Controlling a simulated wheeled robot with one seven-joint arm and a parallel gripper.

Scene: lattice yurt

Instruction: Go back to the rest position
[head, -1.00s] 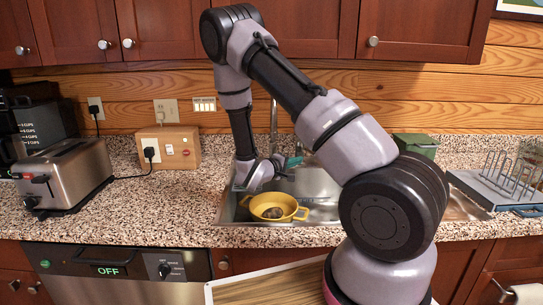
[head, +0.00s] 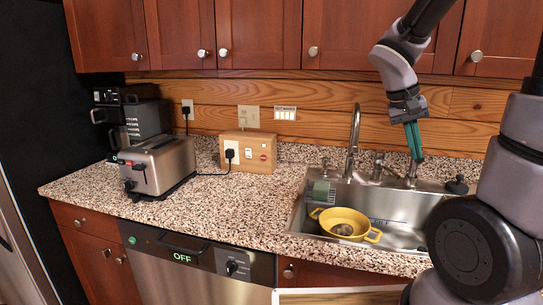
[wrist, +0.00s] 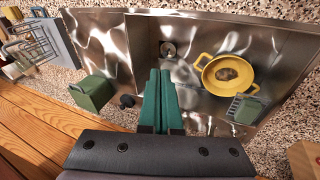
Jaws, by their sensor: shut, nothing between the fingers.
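My gripper (head: 414,140) hangs above the back right part of the sink, fingers pointing down. Its two green fingers are together with nothing between them. In the wrist view my gripper (wrist: 160,85) also shows shut, above the back of the sink. My arm reaches in from the right of the head view.
The faucet (head: 354,140) stands left of my gripper. A toaster (head: 158,166) and a wooden socket box (head: 248,151) stand on the counter. A green container (wrist: 92,93) shows in the wrist view.

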